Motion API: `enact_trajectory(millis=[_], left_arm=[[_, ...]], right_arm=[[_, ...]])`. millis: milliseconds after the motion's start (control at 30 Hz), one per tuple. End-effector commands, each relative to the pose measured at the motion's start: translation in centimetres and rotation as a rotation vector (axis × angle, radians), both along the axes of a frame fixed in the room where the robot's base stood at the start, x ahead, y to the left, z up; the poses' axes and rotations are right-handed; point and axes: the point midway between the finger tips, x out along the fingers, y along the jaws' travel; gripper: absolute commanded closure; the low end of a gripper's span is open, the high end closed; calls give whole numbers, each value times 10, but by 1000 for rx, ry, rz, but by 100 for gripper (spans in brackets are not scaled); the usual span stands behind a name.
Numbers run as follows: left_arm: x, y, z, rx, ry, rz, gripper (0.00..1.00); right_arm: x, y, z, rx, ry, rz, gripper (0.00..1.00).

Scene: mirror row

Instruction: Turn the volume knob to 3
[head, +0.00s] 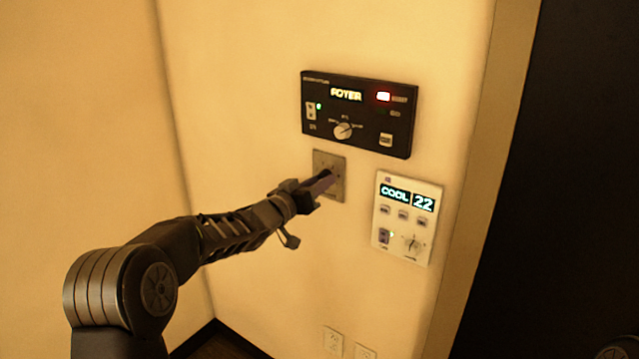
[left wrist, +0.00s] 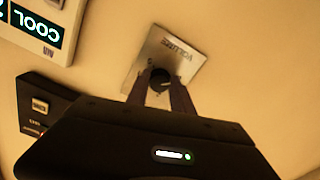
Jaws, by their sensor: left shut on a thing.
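The volume knob (left wrist: 160,78) is a small dark round knob on a square metal plate (head: 337,163) on the wall. The plate also shows in the left wrist view (left wrist: 185,57), upside down, with the word VOLUME on it. My left gripper (head: 324,181) reaches the plate from the lower left. In the left wrist view its two fingers (left wrist: 168,88) are shut on the knob, one at each side. The fingers hide part of the knob and plate, and I cannot read the knob's setting. My right gripper is not in view.
A black panel (head: 315,88) reading FOYER, with a white knob (head: 343,131), is just above the plate. A white thermostat panel (head: 383,220) reading COOL 22 is to its right. Wall outlets (head: 333,341) are low down. A dark doorway (head: 570,180) is at the right.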

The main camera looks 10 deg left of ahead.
Motion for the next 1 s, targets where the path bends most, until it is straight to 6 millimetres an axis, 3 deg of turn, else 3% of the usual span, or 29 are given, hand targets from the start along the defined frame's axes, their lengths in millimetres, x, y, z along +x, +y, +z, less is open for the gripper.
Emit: enact_trajectory(millis=[567,1000], left_arm=[[0,1,-1,37,-16,0,100],[0,2,-3,289,-116,1,100]], right_arm=[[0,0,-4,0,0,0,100],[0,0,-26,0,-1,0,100]])
